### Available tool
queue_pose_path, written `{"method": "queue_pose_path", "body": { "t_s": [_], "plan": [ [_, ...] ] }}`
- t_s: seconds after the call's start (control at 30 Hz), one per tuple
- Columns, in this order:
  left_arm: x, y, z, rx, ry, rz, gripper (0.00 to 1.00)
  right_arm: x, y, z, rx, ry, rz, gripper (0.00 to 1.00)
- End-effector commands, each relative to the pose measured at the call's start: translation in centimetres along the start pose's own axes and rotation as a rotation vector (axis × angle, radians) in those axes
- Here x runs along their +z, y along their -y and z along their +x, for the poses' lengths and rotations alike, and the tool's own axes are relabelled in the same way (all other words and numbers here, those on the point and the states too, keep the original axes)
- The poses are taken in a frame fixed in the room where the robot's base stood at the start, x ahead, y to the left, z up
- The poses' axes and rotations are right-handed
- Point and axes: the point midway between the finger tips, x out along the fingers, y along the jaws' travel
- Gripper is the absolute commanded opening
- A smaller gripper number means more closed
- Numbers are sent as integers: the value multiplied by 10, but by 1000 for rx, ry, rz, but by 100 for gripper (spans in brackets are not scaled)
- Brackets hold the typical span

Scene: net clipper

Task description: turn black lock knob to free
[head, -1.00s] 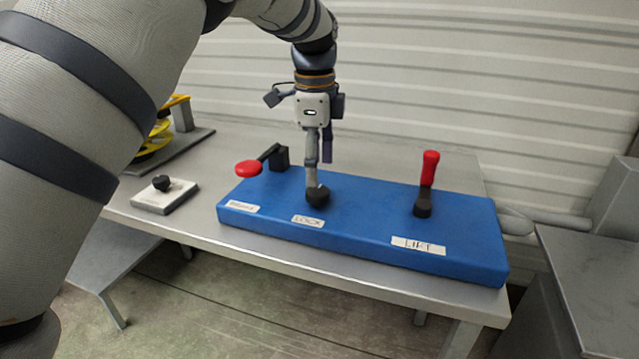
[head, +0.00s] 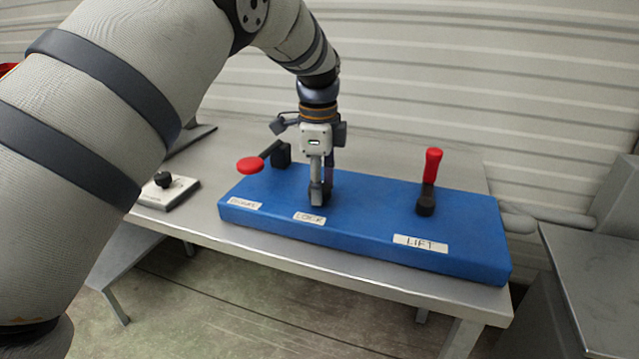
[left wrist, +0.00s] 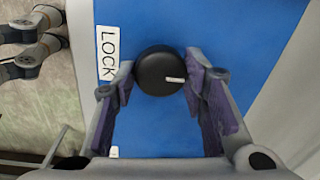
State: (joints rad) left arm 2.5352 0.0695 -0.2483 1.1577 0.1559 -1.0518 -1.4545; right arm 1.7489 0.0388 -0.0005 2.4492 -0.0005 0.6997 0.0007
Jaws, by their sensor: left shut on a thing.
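The black lock knob (left wrist: 158,72) is round with a white pointer line and sits on the blue panel (head: 370,215) beside the LOCK label (head: 309,217). In the left wrist view its white line points right, away from the LOCK label (left wrist: 108,50). My left gripper (head: 319,195) points straight down over the knob, which it mostly hides in the head view. Its fingers (left wrist: 160,88) stand on either side of the knob and are shut on it. My right gripper is not in view.
A red-knobbed lever (head: 255,164) stands left of the gripper. A red-handled lever (head: 430,180) stands by the LIFT label (head: 420,243). A small box with a black knob (head: 166,190) lies left on the grey table (head: 230,240). A corrugated wall is behind.

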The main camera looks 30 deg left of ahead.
Motion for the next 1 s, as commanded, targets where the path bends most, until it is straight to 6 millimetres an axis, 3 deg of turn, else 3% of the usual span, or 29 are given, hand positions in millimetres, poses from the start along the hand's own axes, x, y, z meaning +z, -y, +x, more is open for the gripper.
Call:
{"method": "queue_pose_path", "body": {
  "t_s": [0.37,1.0],
  "plan": [
    [0,0,-2,-2,10,-165,11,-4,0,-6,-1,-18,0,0],
    [-1,1,1,1,50,-765,11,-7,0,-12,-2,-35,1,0]
  ]
}}
